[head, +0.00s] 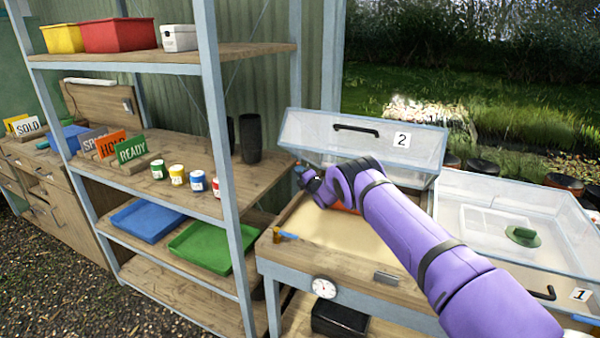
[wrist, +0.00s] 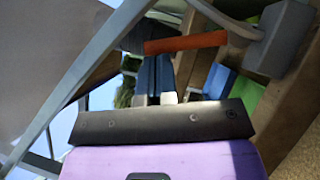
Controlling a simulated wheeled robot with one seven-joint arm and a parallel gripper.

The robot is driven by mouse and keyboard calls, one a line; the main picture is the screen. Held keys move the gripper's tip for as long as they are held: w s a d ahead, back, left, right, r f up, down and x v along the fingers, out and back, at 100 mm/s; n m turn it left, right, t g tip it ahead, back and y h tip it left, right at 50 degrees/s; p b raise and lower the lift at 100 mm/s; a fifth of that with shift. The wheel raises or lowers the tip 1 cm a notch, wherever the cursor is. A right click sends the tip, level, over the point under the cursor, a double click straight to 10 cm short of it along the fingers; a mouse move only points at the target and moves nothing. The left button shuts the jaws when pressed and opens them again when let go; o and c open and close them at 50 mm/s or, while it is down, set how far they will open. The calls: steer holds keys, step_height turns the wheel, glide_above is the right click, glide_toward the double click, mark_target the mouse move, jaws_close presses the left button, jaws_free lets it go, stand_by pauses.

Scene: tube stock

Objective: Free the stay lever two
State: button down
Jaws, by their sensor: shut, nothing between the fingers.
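Lid two, a clear cover (head: 360,147) with a black handle and a "2" label, stands raised over the left bed of the bench. In the wrist view an orange-red lever (wrist: 190,42) runs left from a grey block (wrist: 285,38); it looks like the stay lever. My gripper (wrist: 156,58) has its blue fingers together and empty, with the tips close under the lever's left end. I cannot tell whether they touch it. In the head view my gripper (head: 302,172) is at the lid's left side, partly hidden by my wrist, and the lever is not clear there.
A small blue-and-brass piece (head: 286,235) is at the bench's front left corner. The shelf rack (head: 225,150) with pots and signs stands close on the left.

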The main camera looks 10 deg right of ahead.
steer(key=shift+w+d+r+m+g+h, duration=0.3)
steer(key=shift+w+d+r+m+g, duration=0.15)
steer(key=shift+w+r+m, duration=0.3)
steer(key=shift+s+f, duration=0.1)
steer(key=shift+f, duration=0.05)
